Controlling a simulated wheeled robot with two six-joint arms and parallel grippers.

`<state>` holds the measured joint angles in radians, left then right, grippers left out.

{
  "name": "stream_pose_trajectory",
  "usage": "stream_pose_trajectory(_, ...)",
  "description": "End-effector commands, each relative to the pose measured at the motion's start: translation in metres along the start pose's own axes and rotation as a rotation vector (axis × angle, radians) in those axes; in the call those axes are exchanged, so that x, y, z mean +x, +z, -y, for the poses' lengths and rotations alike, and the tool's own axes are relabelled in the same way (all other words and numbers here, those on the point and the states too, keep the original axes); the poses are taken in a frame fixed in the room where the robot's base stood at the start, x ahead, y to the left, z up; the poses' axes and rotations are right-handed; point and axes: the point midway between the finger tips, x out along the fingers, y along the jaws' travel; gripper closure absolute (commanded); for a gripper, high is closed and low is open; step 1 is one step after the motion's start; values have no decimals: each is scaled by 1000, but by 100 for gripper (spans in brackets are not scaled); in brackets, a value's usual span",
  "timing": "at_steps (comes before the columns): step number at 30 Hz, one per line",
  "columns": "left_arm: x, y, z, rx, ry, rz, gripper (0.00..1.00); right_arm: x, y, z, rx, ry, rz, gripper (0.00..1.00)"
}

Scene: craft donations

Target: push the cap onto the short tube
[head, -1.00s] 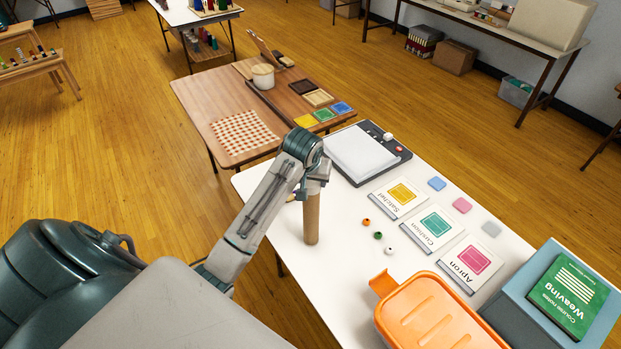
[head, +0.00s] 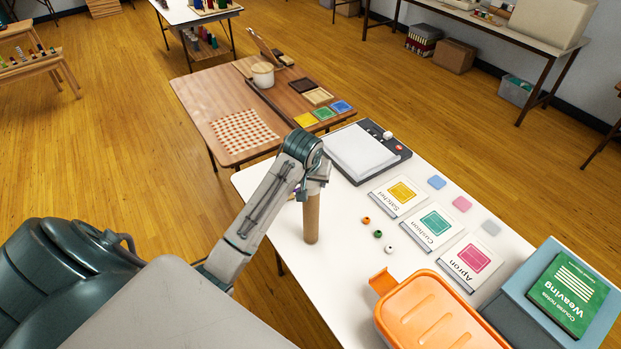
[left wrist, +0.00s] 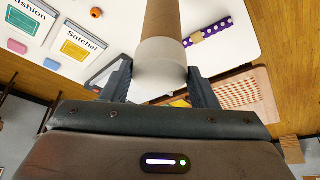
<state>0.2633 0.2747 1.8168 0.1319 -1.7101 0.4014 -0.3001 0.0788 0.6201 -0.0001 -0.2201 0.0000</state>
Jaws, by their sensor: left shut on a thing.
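The short tube (head: 311,220) is a brown cardboard cylinder standing upright on the white table; it also shows in the left wrist view (left wrist: 174,20). A pale, translucent cap (left wrist: 161,62) is at the tube's upper end, in line with it. My left gripper (left wrist: 161,84) is shut on the cap, one finger on each side. I cannot tell how far the cap sits on the tube. My right gripper is not in view.
Several small beads (head: 378,234) lie right of the tube. Beyond them are labelled cards (head: 432,228) and a paper-topped device (head: 360,152). An orange lidded box (head: 436,312) stands nearer. A purple dotted strip (left wrist: 208,33) lies beside the tube.

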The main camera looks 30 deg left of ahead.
Motion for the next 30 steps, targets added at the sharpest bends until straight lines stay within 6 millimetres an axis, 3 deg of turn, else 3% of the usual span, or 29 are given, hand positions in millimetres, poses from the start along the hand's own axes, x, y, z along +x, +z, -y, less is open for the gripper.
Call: stream_pose_trajectory(30,10,4,0,0,0,1,67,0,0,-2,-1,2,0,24)
